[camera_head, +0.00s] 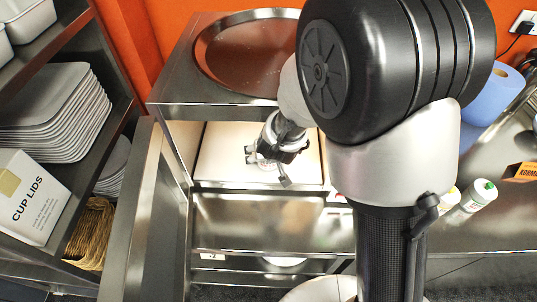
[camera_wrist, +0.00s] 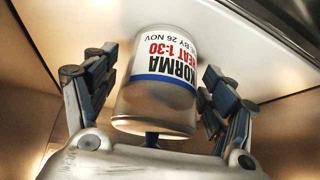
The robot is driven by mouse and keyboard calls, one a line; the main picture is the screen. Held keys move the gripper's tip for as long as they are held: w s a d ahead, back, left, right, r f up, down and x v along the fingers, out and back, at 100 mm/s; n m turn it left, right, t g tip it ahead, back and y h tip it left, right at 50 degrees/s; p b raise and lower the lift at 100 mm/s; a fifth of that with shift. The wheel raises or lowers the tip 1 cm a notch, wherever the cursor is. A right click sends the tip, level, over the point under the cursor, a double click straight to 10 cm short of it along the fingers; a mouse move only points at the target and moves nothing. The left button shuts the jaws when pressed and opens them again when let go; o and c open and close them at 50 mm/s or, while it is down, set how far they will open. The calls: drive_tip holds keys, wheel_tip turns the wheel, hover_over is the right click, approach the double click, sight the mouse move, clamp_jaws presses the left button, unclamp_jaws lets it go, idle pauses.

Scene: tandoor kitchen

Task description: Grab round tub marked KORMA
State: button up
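The round tub (camera_wrist: 157,85) is pale, with a white label that reads KORMA, HEAT 1:30 and a date, upside down in the wrist view. My gripper (camera_wrist: 158,75) has a finger on each side of it. A narrow gap shows at the left finger; the right finger is very close, and I cannot tell whether it touches. In the head view my gripper (camera_head: 275,153) is low inside a lit, cream-lined compartment (camera_head: 215,158), and the tub is mostly hidden behind it.
A metal door (camera_head: 150,225) stands open left of the compartment. A round metal tray (camera_head: 245,55) is on top. Left shelves hold stacked trays (camera_head: 55,115) and a CUP LIDS box (camera_head: 30,200).

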drive_tip(key=c, duration=1.3)
drive_tip(key=shift+o, duration=0.2)
drive_tip(key=shift+w+r, duration=0.1)
drive_tip(key=shift+w, duration=0.05)
